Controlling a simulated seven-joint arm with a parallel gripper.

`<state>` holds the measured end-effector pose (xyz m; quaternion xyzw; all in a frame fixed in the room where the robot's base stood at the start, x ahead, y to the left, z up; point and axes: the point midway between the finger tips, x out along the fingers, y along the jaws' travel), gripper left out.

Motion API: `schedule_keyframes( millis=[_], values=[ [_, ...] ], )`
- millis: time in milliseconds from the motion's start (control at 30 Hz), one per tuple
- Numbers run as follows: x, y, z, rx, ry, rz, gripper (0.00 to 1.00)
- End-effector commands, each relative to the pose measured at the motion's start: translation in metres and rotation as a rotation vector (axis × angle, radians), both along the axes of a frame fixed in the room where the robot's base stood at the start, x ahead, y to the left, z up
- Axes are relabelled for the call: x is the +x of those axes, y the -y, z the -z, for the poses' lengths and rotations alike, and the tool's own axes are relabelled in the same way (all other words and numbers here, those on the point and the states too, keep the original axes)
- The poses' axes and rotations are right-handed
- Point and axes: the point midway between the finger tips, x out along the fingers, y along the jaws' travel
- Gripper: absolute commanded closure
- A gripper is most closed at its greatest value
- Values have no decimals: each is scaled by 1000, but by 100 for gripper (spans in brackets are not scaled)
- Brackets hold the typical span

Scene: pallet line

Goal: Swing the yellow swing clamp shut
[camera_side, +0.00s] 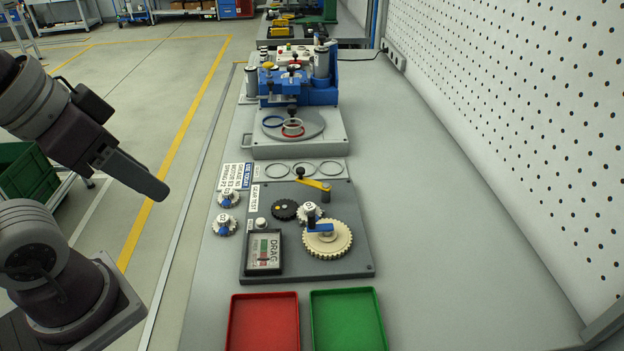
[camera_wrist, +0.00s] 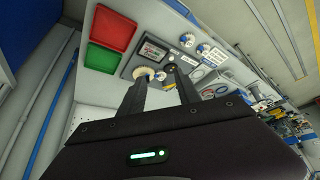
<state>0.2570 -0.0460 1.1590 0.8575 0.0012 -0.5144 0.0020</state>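The yellow swing clamp (camera_side: 313,184) is a short yellow arm on a grey post at the upper right of the dark gear-test plate (camera_side: 347,225). It points up-left from the post, with a black knob at its free end, and lies clear of the gears. In the wrist view a bit of yellow clamp (camera_wrist: 168,86) shows between my fingers, mostly hidden. My gripper (camera_side: 158,192) is at the left in the side view, off the bench edge and well apart from the clamp. In the wrist view my gripper (camera_wrist: 160,76) has its two fingers apart with nothing between them.
Beside the clamp are a large cream gear (camera_side: 327,240), a white gear, a dark gear and a DRAG gauge (camera_side: 264,252). Red (camera_side: 263,322) and green (camera_side: 347,320) trays lie in front. A grey turntable fixture (camera_side: 335,147) stands behind. The bench right of the plate is clear.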

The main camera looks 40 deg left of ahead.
Motion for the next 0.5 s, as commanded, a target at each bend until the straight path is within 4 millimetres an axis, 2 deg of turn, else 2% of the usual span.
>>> schedule_keyframes(
  millis=[67,133,167,200,267,300,367,400,500],
  values=[
    [13,-1,-8,-22,-20,-43,59],
    [41,-2,-20,-70,-65,-143,59],
    [59,-3,-25,-96,-90,-203,59],
    [85,-5,-30,-133,-126,-294,59],
    [128,-9,-31,-184,-180,-439,59],
    [157,-12,-26,-213,-214,-537,59],
    [199,-17,-13,-251,-261,-688,59],
    [226,-21,1,-272,-293,-788,59],
    [281,-30,44,-307,-354,-1013,59]
  ],
)
